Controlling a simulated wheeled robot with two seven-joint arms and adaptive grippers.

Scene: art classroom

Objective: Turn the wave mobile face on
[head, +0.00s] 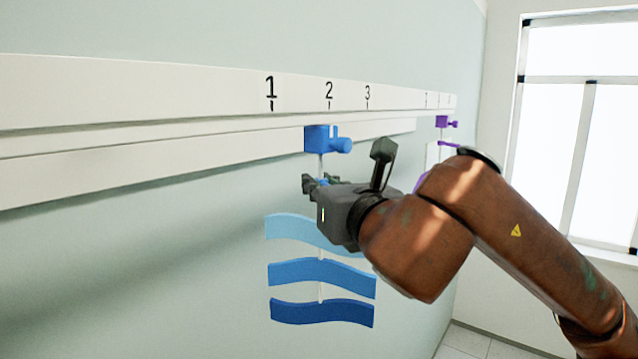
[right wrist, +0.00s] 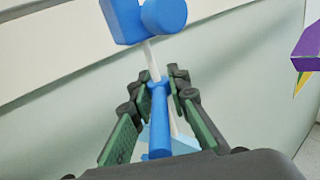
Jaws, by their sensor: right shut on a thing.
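My right gripper (head: 322,184) is at the rod below the clamp and above the plates. In the right wrist view its fingers (right wrist: 160,88) are shut on the blue sleeve (right wrist: 159,115) of the rod, with the clamp (right wrist: 145,17) above. My gripper hides part of the top plate. My left gripper is not in view.
The white rail (head: 200,88) runs along the wall with numbered marks. A purple clamp (head: 442,122) with another hanging piece is farther along, partly behind my right arm; a purple and yellow piece (right wrist: 308,50) shows in the right wrist view. A window (head: 580,130) is at right.

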